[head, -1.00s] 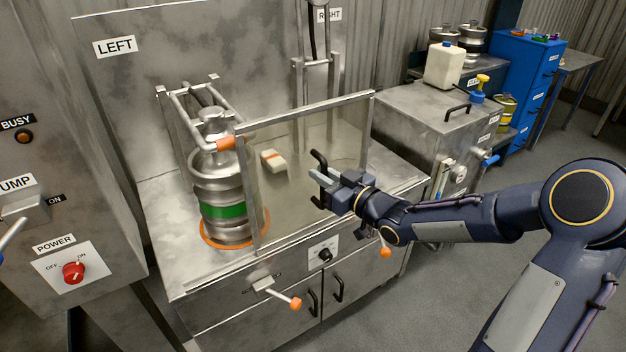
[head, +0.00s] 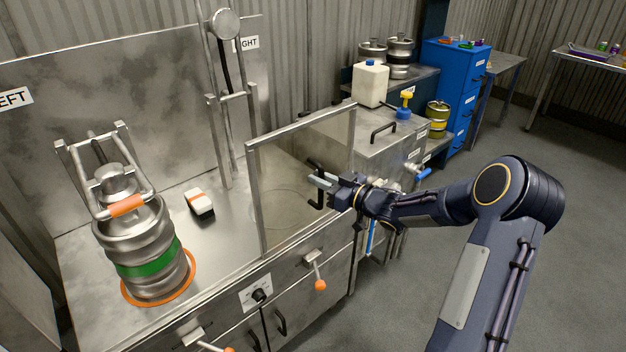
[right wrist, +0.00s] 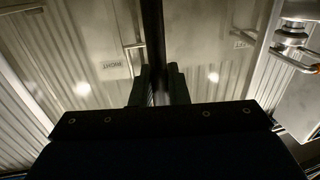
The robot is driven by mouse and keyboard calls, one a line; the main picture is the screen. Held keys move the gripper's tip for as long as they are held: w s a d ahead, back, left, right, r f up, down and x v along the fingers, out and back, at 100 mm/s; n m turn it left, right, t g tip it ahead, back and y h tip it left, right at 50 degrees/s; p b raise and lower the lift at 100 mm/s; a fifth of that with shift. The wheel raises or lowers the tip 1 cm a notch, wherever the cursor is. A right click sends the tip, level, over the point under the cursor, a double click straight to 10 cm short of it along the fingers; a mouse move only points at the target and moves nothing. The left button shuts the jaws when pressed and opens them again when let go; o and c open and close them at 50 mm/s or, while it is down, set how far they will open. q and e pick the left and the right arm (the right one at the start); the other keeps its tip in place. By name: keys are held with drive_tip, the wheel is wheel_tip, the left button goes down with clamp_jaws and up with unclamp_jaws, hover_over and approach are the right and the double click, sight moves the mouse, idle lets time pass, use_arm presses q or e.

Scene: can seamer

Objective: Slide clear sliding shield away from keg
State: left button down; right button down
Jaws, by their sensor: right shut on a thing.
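The clear sliding shield (head: 302,180) is a transparent panel in a metal frame at the front right of the steel bench. Its black handle (head: 317,190) is on the panel's right part. My right gripper (head: 318,182) is shut on this handle; in the right wrist view the dark handle bar (right wrist: 153,40) stands between the fingers. The keg (head: 147,250), silver with a green band, stands upright in an orange ring (head: 187,284) at the left. My left gripper is not in view.
An orange-tipped lever (head: 319,284) sticks out from the bench front below the shield. A steel cabinet (head: 385,141) with a white jug (head: 370,83) stands behind.

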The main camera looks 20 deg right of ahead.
drive_tip(key=shift+d, duration=0.3)
drive_tip(key=c, duration=1.5)
unclamp_jaws()
drive_tip(key=shift+w, duration=0.1)
drive_tip(key=v, duration=0.7)
drive_tip(key=shift+s+d, duration=0.1)
drive_tip(key=shift+s, duration=0.3)
